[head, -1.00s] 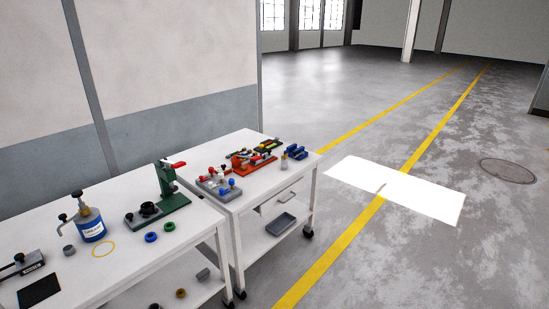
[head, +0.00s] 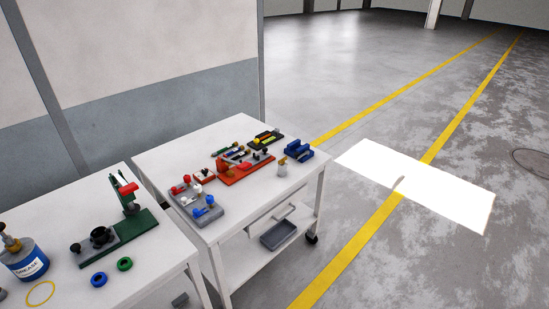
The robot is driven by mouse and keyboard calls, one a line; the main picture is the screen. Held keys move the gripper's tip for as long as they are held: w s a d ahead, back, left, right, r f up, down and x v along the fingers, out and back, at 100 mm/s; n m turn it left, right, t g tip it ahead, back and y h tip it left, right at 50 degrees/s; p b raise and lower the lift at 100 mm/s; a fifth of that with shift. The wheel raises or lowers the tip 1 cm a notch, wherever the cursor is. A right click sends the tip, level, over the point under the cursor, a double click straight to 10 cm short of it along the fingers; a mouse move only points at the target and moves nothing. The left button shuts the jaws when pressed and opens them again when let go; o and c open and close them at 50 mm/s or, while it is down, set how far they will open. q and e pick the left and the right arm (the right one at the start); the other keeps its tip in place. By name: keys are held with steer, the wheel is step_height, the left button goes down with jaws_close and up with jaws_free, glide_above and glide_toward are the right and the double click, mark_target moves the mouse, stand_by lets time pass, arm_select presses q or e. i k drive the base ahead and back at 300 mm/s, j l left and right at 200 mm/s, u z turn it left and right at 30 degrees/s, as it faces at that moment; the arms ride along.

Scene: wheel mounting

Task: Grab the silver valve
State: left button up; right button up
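A small silver cylinder with a brass-coloured top (head: 282,168) stands upright near the right edge of the far white cart (head: 250,203). It may be the silver valve, but it is too small to be sure. A grey block with red and blue knobs (head: 196,201) sits at the cart's front left corner; whether a silver valve is among its parts cannot be told. Neither of my grippers is in view.
The far cart also holds a red-orange fixture (head: 246,168), a blue block (head: 298,150) and a black tray (head: 263,139). The near table (head: 150,268) holds a green press (head: 133,225), blue and green rings and a grease can (head: 24,260). Open floor lies right.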

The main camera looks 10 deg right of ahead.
mark_target(283, 168)
steer(key=i+l+u, duration=0.5)
steer(key=i+l, duration=1)
steer(key=l, duration=0.1)
